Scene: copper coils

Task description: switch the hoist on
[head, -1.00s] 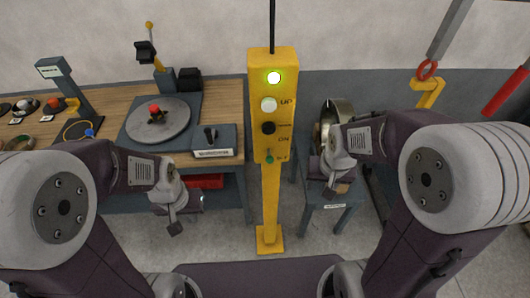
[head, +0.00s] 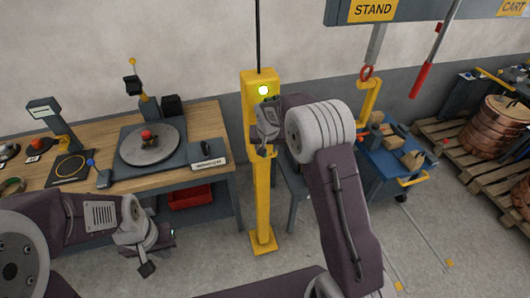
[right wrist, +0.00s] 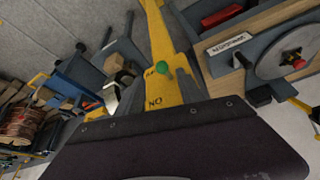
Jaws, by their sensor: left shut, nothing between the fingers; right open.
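The yellow hoist control post (head: 262,205) stands upright in the middle of the head view, with a lit greenish lamp (head: 263,90) near its top. My right gripper (head: 266,150) is in front of its panel and hides the buttons in the head view. In the right wrist view the post's panel (right wrist: 160,25) is upside down. Its green switch knob (right wrist: 161,67) sits beside a small, partly hidden label, away from the ON lettering. My right gripper is open, its fingers around the knob's area; contact cannot be told. My left gripper (head: 147,266) is shut and empty, low at left.
A wooden workbench (head: 208,118) with a round turntable (head: 150,145) stands left of the post. A blue cart (head: 390,170) and copper coils (head: 495,125) on a pallet are at right. Grey floor is clear around the post's base.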

